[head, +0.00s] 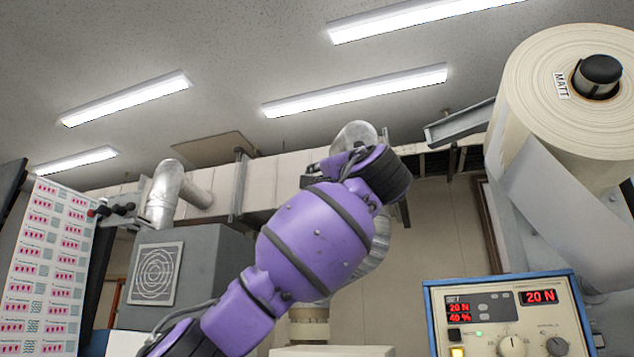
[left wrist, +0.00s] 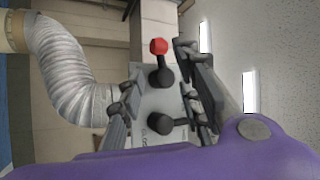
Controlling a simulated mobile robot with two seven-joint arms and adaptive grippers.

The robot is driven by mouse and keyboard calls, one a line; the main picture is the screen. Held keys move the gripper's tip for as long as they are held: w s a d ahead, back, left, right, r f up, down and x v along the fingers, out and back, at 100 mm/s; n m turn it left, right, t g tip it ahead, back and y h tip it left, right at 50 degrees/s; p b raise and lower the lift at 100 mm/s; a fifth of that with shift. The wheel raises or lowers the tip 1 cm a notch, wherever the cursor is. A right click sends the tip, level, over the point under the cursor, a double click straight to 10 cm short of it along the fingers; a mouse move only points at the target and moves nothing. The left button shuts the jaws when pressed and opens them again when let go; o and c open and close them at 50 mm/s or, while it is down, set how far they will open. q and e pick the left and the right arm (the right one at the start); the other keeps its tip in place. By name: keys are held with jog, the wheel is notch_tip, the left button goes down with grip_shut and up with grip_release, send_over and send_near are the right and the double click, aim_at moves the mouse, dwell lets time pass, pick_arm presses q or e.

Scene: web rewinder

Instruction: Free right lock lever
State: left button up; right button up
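In the left wrist view, a lever with a red knob (left wrist: 158,46) and a black knob (left wrist: 160,76) stands against a pale plate (left wrist: 150,103) with dark lettering. Another black knob (left wrist: 160,123) sits below them in the picture. My left gripper (left wrist: 162,95) is open. Its fingers are on either side of these knobs, and I see no clear contact. In the head view my purple left arm (head: 315,240) crosses the middle and hides most of what is behind it, including this lever area. A similar group of red and black knobs (head: 112,210) shows at the far left. My right gripper is not in view.
A silver duct (left wrist: 62,65) bends close beside the gripper in the left wrist view. In the head view, a printed label web (head: 45,265) and grey cabinet (head: 205,270) stand left. A paper roll (head: 540,85) and control box (head: 505,315) stand right.

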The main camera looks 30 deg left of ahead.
pick_arm(q)
jog(key=x, duration=0.6)
jog(key=shift+a, duration=0.2)
